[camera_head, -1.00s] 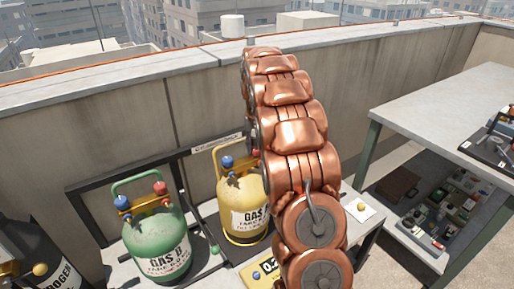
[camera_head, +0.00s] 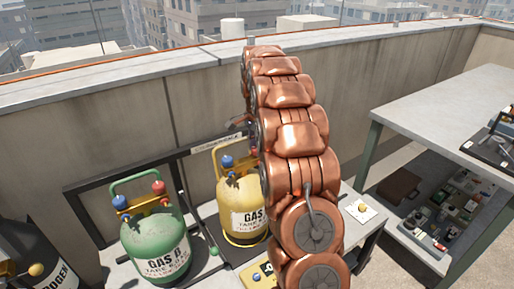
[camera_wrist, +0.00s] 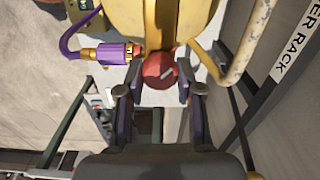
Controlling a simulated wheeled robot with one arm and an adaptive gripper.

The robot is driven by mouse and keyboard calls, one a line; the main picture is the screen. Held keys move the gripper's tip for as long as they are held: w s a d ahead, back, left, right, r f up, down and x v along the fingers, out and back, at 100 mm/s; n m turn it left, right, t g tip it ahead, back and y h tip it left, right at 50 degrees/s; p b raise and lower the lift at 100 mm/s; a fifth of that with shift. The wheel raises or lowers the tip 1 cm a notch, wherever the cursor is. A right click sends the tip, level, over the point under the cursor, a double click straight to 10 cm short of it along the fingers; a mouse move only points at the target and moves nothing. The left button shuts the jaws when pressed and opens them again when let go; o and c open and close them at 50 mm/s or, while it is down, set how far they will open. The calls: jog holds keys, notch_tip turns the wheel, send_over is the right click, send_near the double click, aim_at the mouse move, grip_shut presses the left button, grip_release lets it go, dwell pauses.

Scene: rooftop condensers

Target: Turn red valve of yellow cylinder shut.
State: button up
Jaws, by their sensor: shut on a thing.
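The yellow cylinder (camera_head: 240,197) stands upright on the bench, partly hidden behind my arm, with a blue valve (camera_head: 228,162) on its left. Its red valve (camera_wrist: 159,71) shows in the wrist view as a round knob with a pale line across its face. My gripper (camera_wrist: 160,84) has one finger on each side of this knob and is shut on it. The knob is at the fingertips, against the yellow body. In the head view my arm hides most of the red valve and the fingers.
A purple hose (camera_wrist: 69,41) with a brass fitting (camera_wrist: 108,52) joins just left of the knob. A yellow handle tube (camera_wrist: 248,45) runs at the right. The green cylinder (camera_head: 155,240) stands left, with a dark cylinder (camera_head: 30,262) beyond it. A grey table (camera_head: 450,115) is right.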

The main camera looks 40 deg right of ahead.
jog(key=m, duration=0.4)
jog(key=shift+m+b, duration=0.3)
jog(key=shift+b, duration=0.05)
jog(key=shift+m+b, duration=0.3)
jog(key=shift+m, duration=2.2)
jog(key=o, duration=1.2)
jog(key=shift+c, duration=0.2)
jog(key=shift+r, duration=0.15)
notch_tip(320, 180, up, 6)
jog(key=shift+f, duration=0.1)
jog(key=shift+r, duration=0.75)
